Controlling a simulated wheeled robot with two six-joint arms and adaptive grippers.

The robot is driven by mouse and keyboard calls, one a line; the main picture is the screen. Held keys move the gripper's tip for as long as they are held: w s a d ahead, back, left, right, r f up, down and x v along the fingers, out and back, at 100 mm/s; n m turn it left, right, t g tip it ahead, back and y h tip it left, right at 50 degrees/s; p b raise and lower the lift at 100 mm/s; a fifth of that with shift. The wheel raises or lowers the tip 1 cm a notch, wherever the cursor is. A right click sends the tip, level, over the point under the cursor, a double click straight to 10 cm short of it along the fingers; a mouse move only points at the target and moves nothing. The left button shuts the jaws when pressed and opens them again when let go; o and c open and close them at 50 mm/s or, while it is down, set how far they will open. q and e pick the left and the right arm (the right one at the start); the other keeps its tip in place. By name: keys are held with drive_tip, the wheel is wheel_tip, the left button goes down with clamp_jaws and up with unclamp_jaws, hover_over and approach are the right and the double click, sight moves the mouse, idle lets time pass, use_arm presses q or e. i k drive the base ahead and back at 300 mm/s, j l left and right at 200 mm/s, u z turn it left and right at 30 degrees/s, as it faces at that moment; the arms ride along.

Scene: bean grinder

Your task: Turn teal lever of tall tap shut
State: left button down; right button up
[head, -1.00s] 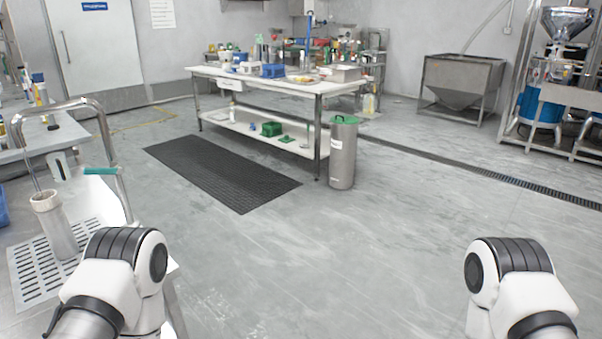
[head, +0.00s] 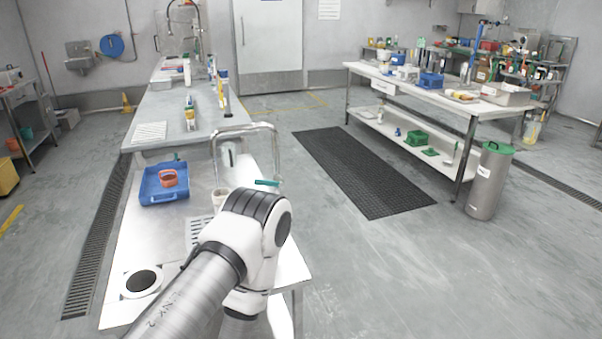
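The tall tap (head: 244,130) is a bent metal pipe standing on the steel counter in the lower middle of the head view. Its teal lever (head: 266,183) sticks out sideways low on the tap's right side. A pale cylindrical container (head: 219,196) stands below the tap's left end, partly hidden by my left arm. My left arm reaches in from the bottom, in front of the counter. Neither my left gripper nor my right gripper is in view.
A blue tray (head: 163,197) holding an orange-red cup (head: 168,178) sits on the counter left of the tap. A long white table (head: 180,104) runs behind. A black floor mat (head: 362,170) and a metal bin with green lid (head: 489,182) are to the right. Open floor lies right of the counter.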

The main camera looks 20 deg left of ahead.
sight(280, 183)
drive_tip(key=u, duration=1.3)
